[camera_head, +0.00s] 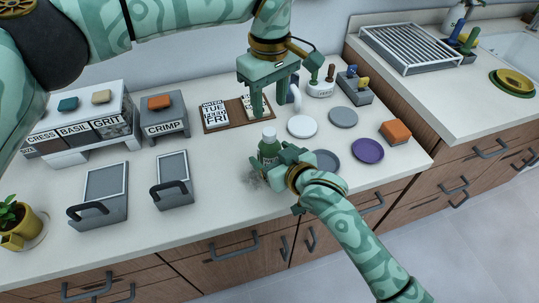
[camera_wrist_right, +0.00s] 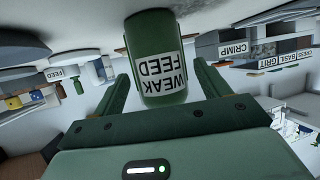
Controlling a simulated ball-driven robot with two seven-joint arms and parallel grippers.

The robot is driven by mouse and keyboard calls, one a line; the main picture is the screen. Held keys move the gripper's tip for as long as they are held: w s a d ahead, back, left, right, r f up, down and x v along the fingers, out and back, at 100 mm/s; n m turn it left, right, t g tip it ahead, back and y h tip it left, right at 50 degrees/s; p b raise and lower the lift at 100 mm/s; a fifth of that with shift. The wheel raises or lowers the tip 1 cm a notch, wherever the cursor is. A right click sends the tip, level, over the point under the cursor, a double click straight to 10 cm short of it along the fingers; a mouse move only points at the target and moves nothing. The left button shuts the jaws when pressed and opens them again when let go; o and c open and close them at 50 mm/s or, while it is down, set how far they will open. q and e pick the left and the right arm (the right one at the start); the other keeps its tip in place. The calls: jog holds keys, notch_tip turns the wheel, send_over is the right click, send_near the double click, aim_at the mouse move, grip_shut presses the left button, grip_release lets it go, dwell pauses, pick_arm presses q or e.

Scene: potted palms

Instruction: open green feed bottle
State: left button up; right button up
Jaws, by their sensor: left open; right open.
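The green feed bottle (camera_head: 268,148) stands upright on the counter, with a pale top. In the right wrist view the bottle (camera_wrist_right: 155,35) appears upside down, its white label reading WEAK FEED. My right gripper (camera_head: 272,163) is low beside the bottle; in the wrist view its two open fingers (camera_wrist_right: 168,75) lie on either side of the bottle, with gaps showing. My left gripper (camera_head: 269,110) points down just above the bottle's top, its fingers spread and empty. The lower part of the bottle is partly hidden by my right gripper in the head view.
Plates, including a purple one (camera_head: 367,150) and a white one (camera_head: 302,126), lie right of the bottle. An orange block (camera_head: 395,132) is near the right edge. Two grey bins (camera_head: 172,180) are at left.

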aim_at(270, 131)
jog(key=shift+x, duration=1.7)
jog(key=shift+c, duration=0.2)
grip_shut()
pick_arm(q)
jog(key=shift+f, duration=4)
grip_shut()
jog(key=n, duration=0.6)
jog(key=shift+n, duration=0.4)
